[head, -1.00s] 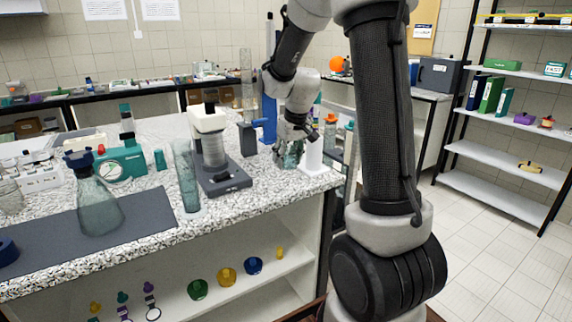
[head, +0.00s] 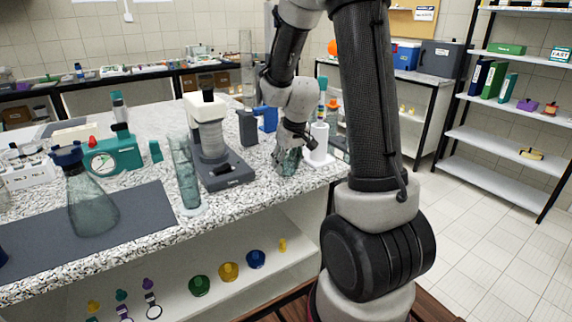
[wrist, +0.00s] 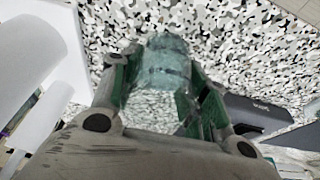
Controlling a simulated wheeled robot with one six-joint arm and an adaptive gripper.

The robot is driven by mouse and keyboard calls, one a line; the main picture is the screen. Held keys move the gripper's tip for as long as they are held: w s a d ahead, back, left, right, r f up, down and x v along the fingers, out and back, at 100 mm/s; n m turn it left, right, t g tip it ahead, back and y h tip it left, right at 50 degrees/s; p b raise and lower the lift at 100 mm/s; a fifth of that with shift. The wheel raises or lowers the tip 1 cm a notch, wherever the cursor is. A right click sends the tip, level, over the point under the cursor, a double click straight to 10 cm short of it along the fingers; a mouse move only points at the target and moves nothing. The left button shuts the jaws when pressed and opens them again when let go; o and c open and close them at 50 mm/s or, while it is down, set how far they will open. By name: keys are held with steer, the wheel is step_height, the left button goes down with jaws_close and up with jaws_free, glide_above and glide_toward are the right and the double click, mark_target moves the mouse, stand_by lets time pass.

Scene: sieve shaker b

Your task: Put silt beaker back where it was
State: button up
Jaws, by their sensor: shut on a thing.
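The silt beaker (head: 289,167) is a small clear glass vessel with a greenish tint near the right end of the speckled counter. My gripper (head: 290,150) is shut around it from above. In the wrist view the beaker (wrist: 164,65) sits between the green finger pads of my gripper (wrist: 160,85), with the speckled counter top behind it. The beaker is at or very near the counter surface; I cannot tell if it touches. My gripper hides part of it in the head view.
The sieve shaker (head: 213,150) stands just left of the beaker. A white upright holder (head: 319,147) is close on the right. A tall glass cylinder (head: 187,175) and a conical flask (head: 88,200) stand further left. The counter's front edge (head: 270,200) is near.

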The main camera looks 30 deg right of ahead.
steer(key=shift+f, duration=0.35)
steer(key=shift+f, duration=0.1)
steer(key=o, duration=1.1)
steer(key=shift+o, duration=0.2)
steer(key=v, duration=1.1)
steer(key=shift+s+r, duration=0.1)
steer(key=shift+r, duration=0.2)
steer(key=s+a+r, duration=0.2)
steer(key=s+r, duration=0.1)
steer(key=s, duration=0.7)
steer(key=s+a+r, duration=0.3)
steer(key=s+r, duration=0.1)
steer(key=s, duration=0.7)
steer(key=shift+s+r+t, duration=0.2)
steer(key=shift+s+t, duration=0.05)
steer(key=shift+t, duration=0.15)
steer(key=shift+a, duration=0.15)
